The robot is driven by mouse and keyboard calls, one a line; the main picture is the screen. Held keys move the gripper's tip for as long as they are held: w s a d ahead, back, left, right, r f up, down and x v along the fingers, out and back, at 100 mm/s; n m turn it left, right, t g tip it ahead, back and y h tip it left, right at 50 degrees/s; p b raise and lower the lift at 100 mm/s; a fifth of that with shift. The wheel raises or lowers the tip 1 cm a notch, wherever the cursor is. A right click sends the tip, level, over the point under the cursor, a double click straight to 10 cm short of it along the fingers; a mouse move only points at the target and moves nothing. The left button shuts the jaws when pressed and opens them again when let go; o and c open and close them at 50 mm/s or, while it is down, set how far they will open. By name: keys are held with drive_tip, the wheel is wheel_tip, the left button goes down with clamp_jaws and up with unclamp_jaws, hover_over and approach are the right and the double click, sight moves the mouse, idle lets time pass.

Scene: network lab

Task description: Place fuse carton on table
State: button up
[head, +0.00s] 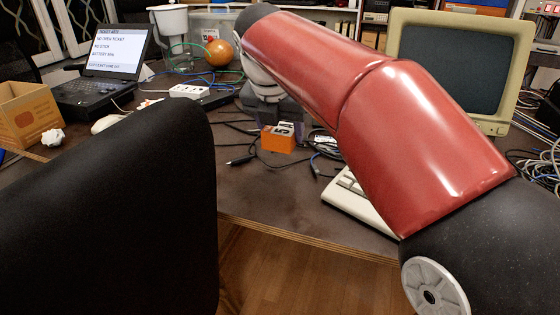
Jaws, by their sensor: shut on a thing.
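The fuse carton (277,140) is a small orange box with a white, dark-lettered label, near the middle of the head view. My gripper (281,120) is at the end of my red arm, pointing down over the table (258,190), and is shut on the carton. The fingers are small and dark here, and their contact with the carton is partly hidden. The carton is low over the table top; I cannot tell whether its underside touches the surface.
Dark cables (240,158) lie around the carton. A pale keyboard (352,200) and an old monitor (450,70) stand to the right. A laptop (105,60), cardboard box (28,115) and power strip (190,91) are left. Bare table lies in front of the carton.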

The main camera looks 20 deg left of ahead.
sight(275, 135)
wheel_tip(275, 135, down, 7)
drive_tip(key=shift+f+b, duration=0.15)
drive_tip(key=shift+b, duration=0.4)
drive_tip(key=shift+f, duration=0.15)
drive_tip(key=o, duration=1)
drive_tip(key=shift+o, duration=0.2)
drive_tip(key=p+v, duration=0.2)
drive_tip(key=v, duration=1)
